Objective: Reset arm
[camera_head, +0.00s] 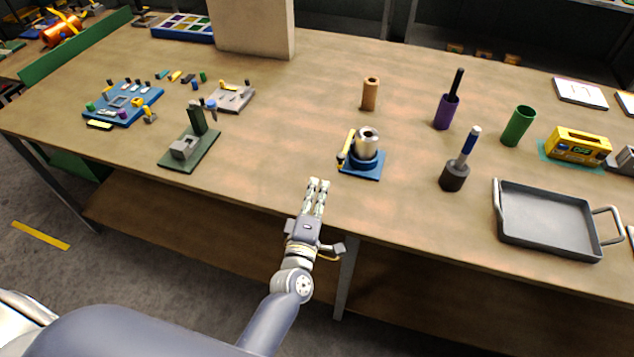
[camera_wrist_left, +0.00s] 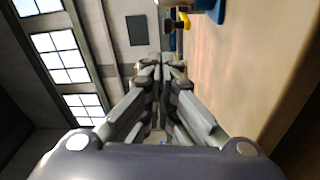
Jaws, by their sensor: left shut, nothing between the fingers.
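My left gripper (camera_head: 317,186) is in front of the wooden table's front edge in the head view, with its fingertips close to the edge. Its fingers are together with nothing between them. In the left wrist view the left gripper (camera_wrist_left: 162,62) points ahead with its fingers closed, the table surface on the right side of the picture. A blue-based fixture (camera_head: 362,172) with a metal cylinder and a yellow lever stands just beyond the fingertips, apart from them. My right gripper does not show in either view.
The wooden table (camera_head: 290,130) holds a green-based press (camera_head: 190,150), a blue board (camera_head: 122,104), a brown cylinder (camera_head: 370,94), a dark cup with a blue-handled tool (camera_head: 455,178), a green cylinder (camera_head: 518,126) and a grey tray (camera_head: 548,222). A beige column (camera_head: 252,28) stands at the back.

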